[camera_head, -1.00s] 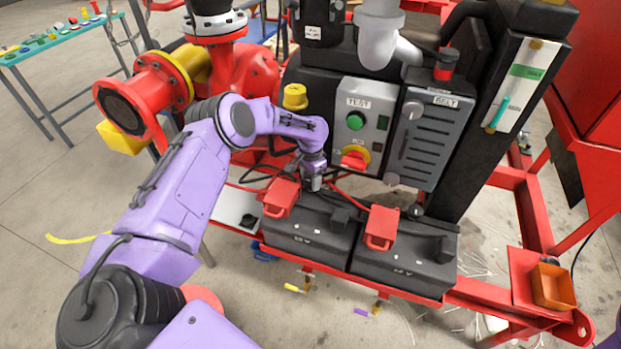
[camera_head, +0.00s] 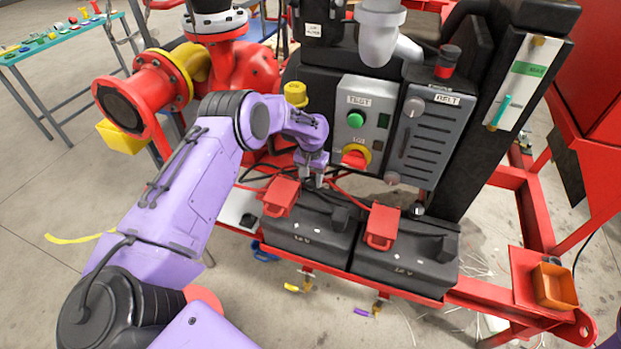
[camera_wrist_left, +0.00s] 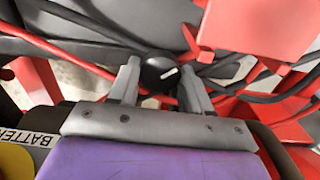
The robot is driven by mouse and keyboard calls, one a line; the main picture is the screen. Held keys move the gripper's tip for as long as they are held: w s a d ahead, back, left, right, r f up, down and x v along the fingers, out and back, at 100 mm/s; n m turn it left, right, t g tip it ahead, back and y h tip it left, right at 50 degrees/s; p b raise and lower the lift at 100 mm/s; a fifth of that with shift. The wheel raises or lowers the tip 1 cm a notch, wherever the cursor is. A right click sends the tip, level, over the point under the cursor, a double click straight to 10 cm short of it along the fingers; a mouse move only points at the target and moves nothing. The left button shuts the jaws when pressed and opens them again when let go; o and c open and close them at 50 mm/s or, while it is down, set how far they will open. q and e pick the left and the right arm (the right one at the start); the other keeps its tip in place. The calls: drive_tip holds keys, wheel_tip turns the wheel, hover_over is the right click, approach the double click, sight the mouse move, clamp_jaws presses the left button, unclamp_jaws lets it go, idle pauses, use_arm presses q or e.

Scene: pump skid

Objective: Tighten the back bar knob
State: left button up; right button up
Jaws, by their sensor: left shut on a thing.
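The back bar knob (camera_wrist_left: 160,74) is a round black knob with a white pointer line, seen in the left wrist view. It sits between the two grey fingers of my left gripper (camera_wrist_left: 160,84), which is shut on it. In the head view my left gripper (camera_head: 318,182) points down behind the two black batteries, close to the red terminal cover on the left (camera_head: 281,196). There the gripper and wrist hide the knob. My right gripper is in neither view.
Red and black cables run close around the fingers. The left battery (camera_head: 310,240) and right battery (camera_head: 400,268) stand in front. The grey control box (camera_head: 362,125), with a green button and red-yellow switch, rises just behind right. A red flanged pipe (camera_head: 135,95) is at left.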

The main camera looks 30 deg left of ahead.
use_arm(q)
drive_tip(key=n, duration=0.4)
drive_tip(key=shift+n, duration=0.3)
drive_tip(key=shift+n+b, duration=0.35)
drive_tip(key=shift+n, duration=1.65)
drive_tip(key=o, duration=0.9)
drive_tip(key=shift+o, duration=0.8)
drive_tip(key=shift+w+f, duration=0.1)
